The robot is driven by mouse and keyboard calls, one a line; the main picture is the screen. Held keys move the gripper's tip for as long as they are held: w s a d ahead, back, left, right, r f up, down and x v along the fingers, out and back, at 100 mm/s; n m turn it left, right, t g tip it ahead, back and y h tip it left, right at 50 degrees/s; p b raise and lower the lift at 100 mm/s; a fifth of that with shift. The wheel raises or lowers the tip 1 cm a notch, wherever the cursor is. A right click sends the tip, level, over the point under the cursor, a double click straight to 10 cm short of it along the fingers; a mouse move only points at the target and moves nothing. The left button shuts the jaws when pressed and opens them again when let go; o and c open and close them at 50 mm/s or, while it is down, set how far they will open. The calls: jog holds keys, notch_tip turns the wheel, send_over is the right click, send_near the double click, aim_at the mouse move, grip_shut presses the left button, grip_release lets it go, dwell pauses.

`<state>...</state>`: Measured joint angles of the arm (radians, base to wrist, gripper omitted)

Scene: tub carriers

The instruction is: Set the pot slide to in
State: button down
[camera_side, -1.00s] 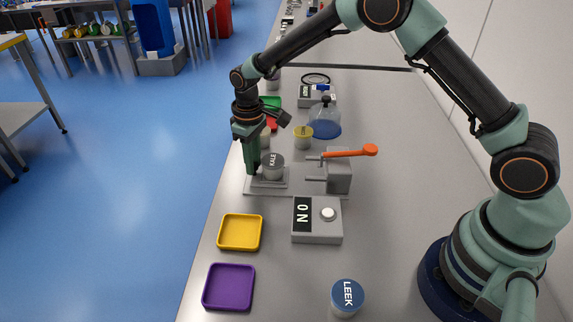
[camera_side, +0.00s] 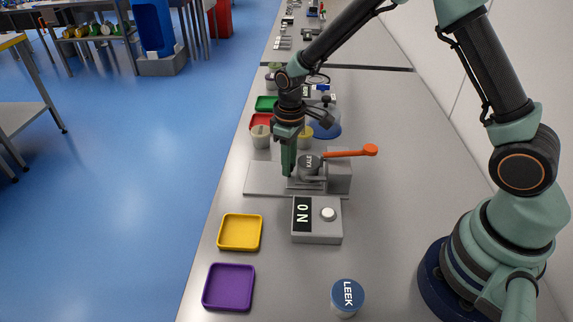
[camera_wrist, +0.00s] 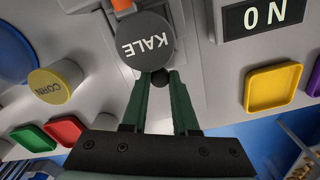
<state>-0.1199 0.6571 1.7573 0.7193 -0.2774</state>
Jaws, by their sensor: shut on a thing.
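The pot slide's carriage (camera_side: 318,187) carries a grey-lidded KALE tub (camera_side: 308,164) at the right end of its flat base plate (camera_side: 262,178), close against the grey block (camera_side: 341,180) with the orange lever (camera_side: 352,153). The tub also shows in the wrist view (camera_wrist: 147,42), just beyond my fingertips. My gripper (camera_side: 289,174) points down at the carriage's left side. In the wrist view my gripper (camera_wrist: 163,80) is shut on a small dark knob (camera_wrist: 162,78) beside the tub. The block's pins are hidden behind the tub in the side view.
A grey box (camera_side: 317,233) with an "ON" display and a white button stands in front. Yellow (camera_side: 240,247) and purple (camera_side: 228,307) trays lie at front left. A LEEK tub (camera_side: 347,295) stands at front. A CORN tub (camera_wrist: 52,85), red and green trays and a blue flask are behind.

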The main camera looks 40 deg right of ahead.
aim_at(292, 166)
jog(key=shift+s+d, duration=0.15)
jog(key=shift+d, duration=0.05)
jog(key=c, duration=0.7)
grip_release()
notch_tip(292, 166, up, 12)
jog(key=shift+r, duration=0.1)
jog(key=s+d+r+m+t, duration=0.1)
jog(key=s+r+t, duration=0.1)
jog(key=s, duration=0.3)
jog(key=s+d+r+m+t, duration=0.1)
jog(key=s+d+r+m, duration=0.1)
jog(key=s+r, duration=0.2)
jog(key=s+d+r+m+t, duration=0.1)
jog(key=s+r+t, duration=0.1)
jog(key=s, duration=0.3)
jog(key=shift+s+d+r+m+t, duration=0.15)
jog(key=shift+d+r, duration=0.05)
jog(key=shift+r, duration=0.25)
jog(key=shift+s+d+r+m+t, duration=0.15)
jog(key=shift+d+r, duration=0.05)
jog(key=shift+r, duration=0.25)
